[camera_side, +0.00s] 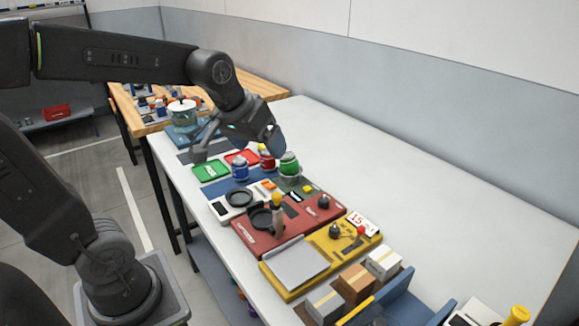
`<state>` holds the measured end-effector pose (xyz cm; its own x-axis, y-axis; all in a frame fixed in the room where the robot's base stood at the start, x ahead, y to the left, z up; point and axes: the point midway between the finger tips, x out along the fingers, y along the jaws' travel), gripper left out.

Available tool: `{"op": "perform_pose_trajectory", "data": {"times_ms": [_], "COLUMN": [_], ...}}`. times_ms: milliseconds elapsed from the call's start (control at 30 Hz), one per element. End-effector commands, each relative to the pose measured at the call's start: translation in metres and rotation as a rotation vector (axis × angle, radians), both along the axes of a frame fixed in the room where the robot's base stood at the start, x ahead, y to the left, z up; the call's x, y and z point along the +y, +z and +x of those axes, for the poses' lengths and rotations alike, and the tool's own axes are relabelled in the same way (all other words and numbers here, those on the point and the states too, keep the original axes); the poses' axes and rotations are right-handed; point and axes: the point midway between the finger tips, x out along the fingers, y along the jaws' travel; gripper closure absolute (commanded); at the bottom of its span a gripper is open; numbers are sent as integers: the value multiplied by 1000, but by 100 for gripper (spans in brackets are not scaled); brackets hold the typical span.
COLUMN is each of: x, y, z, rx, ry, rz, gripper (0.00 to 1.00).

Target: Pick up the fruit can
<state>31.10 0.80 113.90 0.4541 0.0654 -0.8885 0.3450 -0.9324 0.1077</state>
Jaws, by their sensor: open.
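Three small cans stand close together on the white table: a blue can (240,169), a red can (267,161) and a green can (289,165). Their labels are too small to read, so I cannot tell which is the fruit can. My gripper (238,148) is open and hangs near the cans, toward the back of the group. Nothing shows held in it. My wrist partly hides the area behind the cans, and the exact gap between the fingers and the cans is unclear.
A green tray (211,171) and a red tray (242,157) lie by the cans. A red board (287,231) and a yellow board (318,259) with fittings lie nearer, then several boxes (356,284). The table (410,190) is clear on the right.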

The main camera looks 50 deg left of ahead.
Motion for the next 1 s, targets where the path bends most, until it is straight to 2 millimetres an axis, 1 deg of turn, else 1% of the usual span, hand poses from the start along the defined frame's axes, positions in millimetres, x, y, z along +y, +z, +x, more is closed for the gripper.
{"op": "perform_pose_trajectory", "data": {"times_ms": [33,67,100,167,200,300,400,500,633,900,1000], "x": [19,29,44,66,81,113,136,148,154,160,162], "y": [-4,-6,-10,-17,-22,-36,-47,-53,-66,-112,-124], "z": [22,34,49,69,81,104,117,124,131,151,157], "rx": [8,8,6,3,0,-6,-12,-16,-15,-13,-14], "ry": [72,115,171,249,297,398,466,502,513,510,511], "rz": [-21,-33,-50,-73,-88,-117,-136,-147,-150,-151,-151], "gripper": [15,15,15,15,15,15,15,15,15,15,15]}}
